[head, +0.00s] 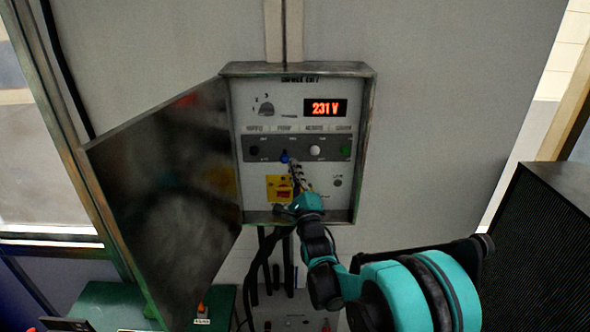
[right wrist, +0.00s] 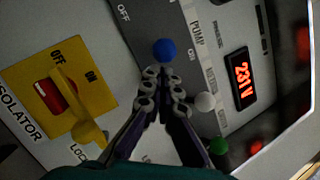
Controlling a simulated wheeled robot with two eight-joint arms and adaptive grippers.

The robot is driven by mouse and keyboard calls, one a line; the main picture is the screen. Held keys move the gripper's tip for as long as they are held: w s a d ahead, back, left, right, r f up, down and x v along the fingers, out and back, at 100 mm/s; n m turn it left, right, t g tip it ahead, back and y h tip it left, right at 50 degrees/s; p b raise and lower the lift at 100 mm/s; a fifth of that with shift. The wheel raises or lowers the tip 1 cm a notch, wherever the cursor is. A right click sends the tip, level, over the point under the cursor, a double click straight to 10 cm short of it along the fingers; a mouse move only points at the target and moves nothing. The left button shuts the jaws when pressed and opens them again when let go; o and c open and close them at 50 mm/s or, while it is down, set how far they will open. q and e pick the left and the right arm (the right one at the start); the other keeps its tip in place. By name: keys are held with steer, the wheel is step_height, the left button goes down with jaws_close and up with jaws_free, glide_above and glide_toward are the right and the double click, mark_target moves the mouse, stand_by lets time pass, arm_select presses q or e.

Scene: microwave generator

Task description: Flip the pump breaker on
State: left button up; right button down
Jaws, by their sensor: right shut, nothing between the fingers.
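The pump breaker has a blue-tipped lever (head: 285,157) on the dark strip of the open wall panel (head: 366,140). In the right wrist view the blue tip (right wrist: 164,50) is by the PUMP label and an ON mark. It sits lower on the strip than the white and green tips. My right gripper (head: 294,165) is shut and empty, its fingertips just below the blue tip. In the right wrist view the fingertips (right wrist: 165,88) are close to the blue tip; I cannot tell whether they touch. My left gripper is out of view.
A white-tipped lever (head: 315,150) and a green one (head: 345,151) are to the right. A yellow isolator (right wrist: 28,75) with a red centre is below. A red display (head: 325,108) reads 231 V. The panel door (head: 165,190) hangs open left; a dark ribbed box (head: 540,250) stands right.

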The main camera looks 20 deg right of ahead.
steer(key=shift+s+a+r+m+g+p, duration=0.1)
steer(key=shift+s+r+m+g+p, duration=0.2)
steer(key=shift+r+g+p, duration=0.45)
